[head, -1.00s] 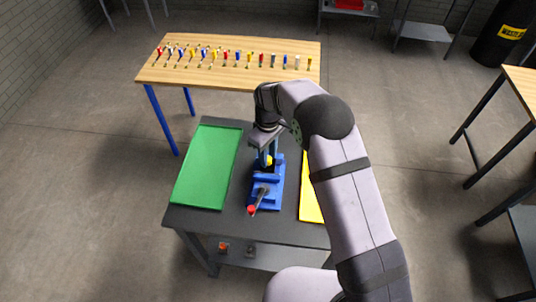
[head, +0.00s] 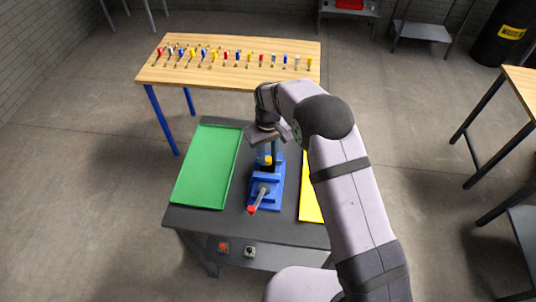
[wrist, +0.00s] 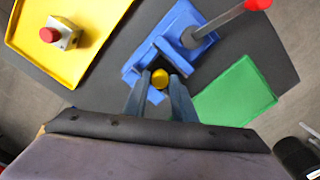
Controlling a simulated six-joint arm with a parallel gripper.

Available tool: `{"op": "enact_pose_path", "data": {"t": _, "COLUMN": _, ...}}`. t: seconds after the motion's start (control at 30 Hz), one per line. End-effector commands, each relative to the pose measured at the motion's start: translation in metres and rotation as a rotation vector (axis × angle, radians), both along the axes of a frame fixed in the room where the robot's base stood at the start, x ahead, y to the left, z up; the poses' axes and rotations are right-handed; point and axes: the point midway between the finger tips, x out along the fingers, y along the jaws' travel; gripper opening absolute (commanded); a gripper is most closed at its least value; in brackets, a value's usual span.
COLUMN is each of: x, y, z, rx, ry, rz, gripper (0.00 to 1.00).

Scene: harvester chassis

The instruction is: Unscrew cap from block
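A small round yellow cap (wrist: 159,78) sits on a dark block held in the blue vise (wrist: 192,22). In the head view the yellow cap (head: 267,160) shows just below my fingers, above the blue vise (head: 276,190). My gripper (wrist: 159,84) points down over the vise. Its two grey-blue fingers are spread on either side of the cap, with narrow gaps showing, so it looks open. In the head view my gripper (head: 268,152) is partly hidden by my wrist. The block is mostly hidden.
The vise's red-tipped handle (head: 251,209) sticks out toward the front. A green tray (head: 208,168) lies left and a yellow tray (head: 309,195) right, partly behind my arm. A red button box (wrist: 60,33) is at the yellow tray. A wooden table (head: 230,75) stands behind.

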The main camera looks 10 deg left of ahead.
Motion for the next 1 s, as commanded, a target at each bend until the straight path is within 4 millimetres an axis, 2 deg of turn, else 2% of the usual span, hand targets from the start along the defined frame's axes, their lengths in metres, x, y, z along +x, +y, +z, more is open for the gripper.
{"op": "enact_pose_path", "data": {"t": 0.03, "x": 0.0, "y": 0.0, "z": 0.0, "rx": 0.0, "ry": 0.0, "rz": 0.0, "gripper": 0.11}}
{"op": "enact_pose_path", "data": {"t": 0.1, "x": 0.0, "y": 0.0, "z": 0.0, "rx": 0.0, "ry": 0.0, "rz": 0.001, "gripper": 0.0}}
{"op": "enact_pose_path", "data": {"t": 0.37, "x": -0.0001, "y": -0.0001, "z": 0.0, "rx": 0.0, "ry": 0.0, "rz": 0.015, "gripper": 0.0}}
{"op": "enact_pose_path", "data": {"t": 0.8, "x": 0.0, "y": 0.0, "z": 0.0003, "rx": 0.0, "ry": 0.0, "rz": 0.408, "gripper": 0.0}}
{"op": "enact_pose_path", "data": {"t": 1.0, "x": 0.0, "y": 0.0, "z": 0.0003, "rx": 0.0, "ry": 0.0, "rz": 0.455, "gripper": 0.0}}
